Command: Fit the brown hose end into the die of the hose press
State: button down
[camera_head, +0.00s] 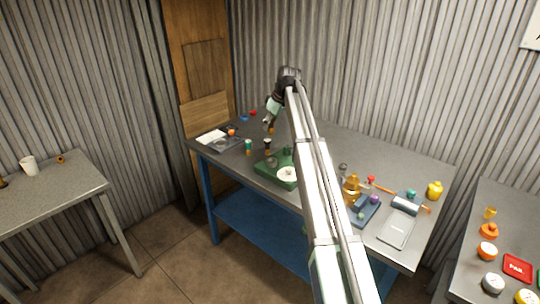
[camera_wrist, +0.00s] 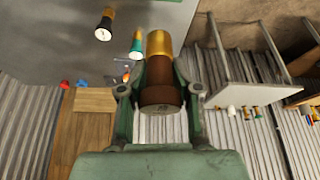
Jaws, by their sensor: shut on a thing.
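The brown hose end (camera_wrist: 161,80) is a brown cylinder with a brass-coloured end, and fills the middle of the wrist view. My gripper (camera_wrist: 160,92) is shut on it, a finger at each side. In the head view my gripper (camera_head: 268,117) holds it above the back left of the blue-legged bench. The green hose press (camera_head: 275,168) stands on that bench, to the right of and nearer than my gripper, with a pale round part (camera_head: 287,174) on it. I cannot make out the die opening. The brown piece is apart from the press.
A black hose end (camera_head: 267,145) and a teal one (camera_head: 249,148) stand left of the press. Side tables flank the bench.

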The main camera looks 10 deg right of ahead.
notch_tip(320, 180, down, 14)
jog(key=p, duration=0.3)
jog(key=shift+f, duration=0.15)
jog(key=shift+f, duration=0.1)
jog(key=c, duration=0.8)
grip_release()
jog(key=b+v, duration=0.2)
jog(key=v, duration=1)
jog(key=shift+s+b, duration=0.15)
jog(key=shift+b, duration=0.2)
